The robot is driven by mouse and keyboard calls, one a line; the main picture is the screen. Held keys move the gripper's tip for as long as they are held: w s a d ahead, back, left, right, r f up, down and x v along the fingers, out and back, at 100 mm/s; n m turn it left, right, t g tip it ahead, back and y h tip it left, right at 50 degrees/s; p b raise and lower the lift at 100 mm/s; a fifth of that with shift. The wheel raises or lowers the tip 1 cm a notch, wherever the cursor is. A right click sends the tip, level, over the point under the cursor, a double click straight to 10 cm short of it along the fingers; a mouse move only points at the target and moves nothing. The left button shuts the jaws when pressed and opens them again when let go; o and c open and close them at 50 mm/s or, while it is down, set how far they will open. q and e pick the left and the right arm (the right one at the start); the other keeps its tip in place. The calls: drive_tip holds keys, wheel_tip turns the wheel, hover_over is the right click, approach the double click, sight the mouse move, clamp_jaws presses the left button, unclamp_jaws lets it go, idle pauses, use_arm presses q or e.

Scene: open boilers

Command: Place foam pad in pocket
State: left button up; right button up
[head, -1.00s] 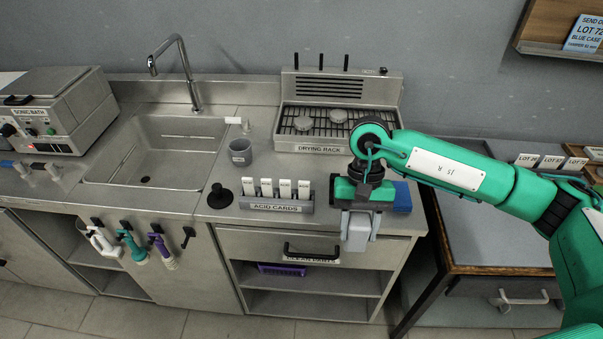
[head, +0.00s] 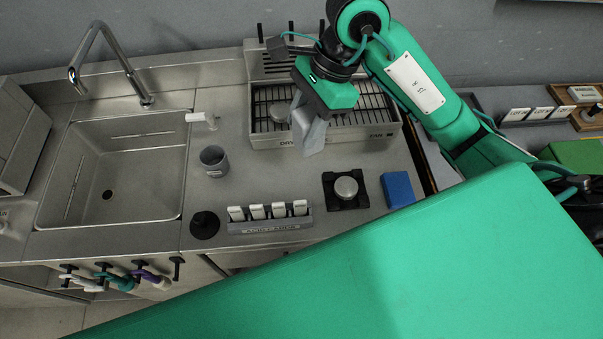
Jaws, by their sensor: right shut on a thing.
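My right gripper (head: 308,140) is over the front of the drying rack (head: 352,135), its grey fingers pointing down. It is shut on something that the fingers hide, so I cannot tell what. I cannot pick out a foam pad or a pocket with certainty. A plain blue block (head: 397,189) lies on the counter at the right. Left of it, a black square holder (head: 345,203) bears a round silver disc (head: 346,187). My left gripper is not in view.
A row of white cards in a grey holder (head: 270,225) stands at the counter's front, beside a black round knob (head: 204,225). A grey cup (head: 214,161) and the sink (head: 115,170) are further left. My green arm link hides the lower right.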

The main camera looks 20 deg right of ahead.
wheel_tip(320, 180, down, 18)
drive_tip(key=p, duration=0.4)
drive_tip(key=shift+s, duration=0.15)
drive_tip(key=shift+f, duration=0.55)
drive_tip(key=shift+f+b, duration=0.25)
drive_tip(key=shift+b, duration=0.05)
drive_tip(key=o, duration=1)
drive_tip(key=shift+r, duration=0.15)
